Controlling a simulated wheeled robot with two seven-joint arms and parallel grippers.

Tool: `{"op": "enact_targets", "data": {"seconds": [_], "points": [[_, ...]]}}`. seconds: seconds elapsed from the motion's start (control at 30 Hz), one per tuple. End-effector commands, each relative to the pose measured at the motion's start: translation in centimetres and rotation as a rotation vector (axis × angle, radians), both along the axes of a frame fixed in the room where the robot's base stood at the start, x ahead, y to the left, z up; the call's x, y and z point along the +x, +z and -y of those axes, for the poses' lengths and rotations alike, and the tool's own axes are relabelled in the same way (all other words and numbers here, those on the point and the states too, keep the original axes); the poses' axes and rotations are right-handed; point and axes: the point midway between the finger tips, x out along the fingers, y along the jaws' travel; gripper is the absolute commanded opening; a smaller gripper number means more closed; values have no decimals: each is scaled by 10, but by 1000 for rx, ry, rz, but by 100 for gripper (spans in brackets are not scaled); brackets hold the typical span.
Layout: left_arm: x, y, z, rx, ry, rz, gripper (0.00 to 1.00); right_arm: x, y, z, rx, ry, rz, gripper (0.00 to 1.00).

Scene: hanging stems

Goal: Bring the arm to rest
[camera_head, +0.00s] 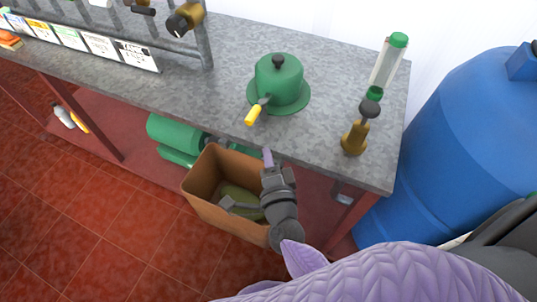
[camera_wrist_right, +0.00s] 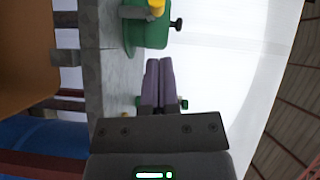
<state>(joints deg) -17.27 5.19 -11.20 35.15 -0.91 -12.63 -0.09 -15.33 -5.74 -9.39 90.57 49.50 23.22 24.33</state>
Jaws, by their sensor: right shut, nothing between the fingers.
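My right arm comes up from the bottom right in the head view, with a purple padded sleeve and a dark grey wrist. Its gripper (camera_head: 268,157) points up toward the front edge of the grey bench (camera_head: 200,95), above the right side of a brown box (camera_head: 208,208). In the right wrist view the two purple-grey fingers (camera_wrist_right: 158,84) lie side by side, shut with nothing between them. My left gripper does not show in either view.
A green lidded can (camera_head: 279,83) with a yellow handle stands on the bench. A brass bottle (camera_head: 354,139) and a green-capped clear tube (camera_head: 387,65) stand right of it. A blue barrel (camera_head: 460,145) stands beside the bench. Red tiled floor lies open at lower left.

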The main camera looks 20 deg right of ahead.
Motion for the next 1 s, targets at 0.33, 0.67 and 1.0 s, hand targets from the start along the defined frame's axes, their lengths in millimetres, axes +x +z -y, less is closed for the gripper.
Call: {"op": "enact_targets", "data": {"seconds": [0.33,0.67,1.0], "points": [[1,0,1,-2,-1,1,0,1,3,-6,-38,57,-14,0],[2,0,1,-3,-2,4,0,-63,-7,-51,-739,805,-435,0],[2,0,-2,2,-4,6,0,-147,-12,2,-1138,1101,-918,0]]}}
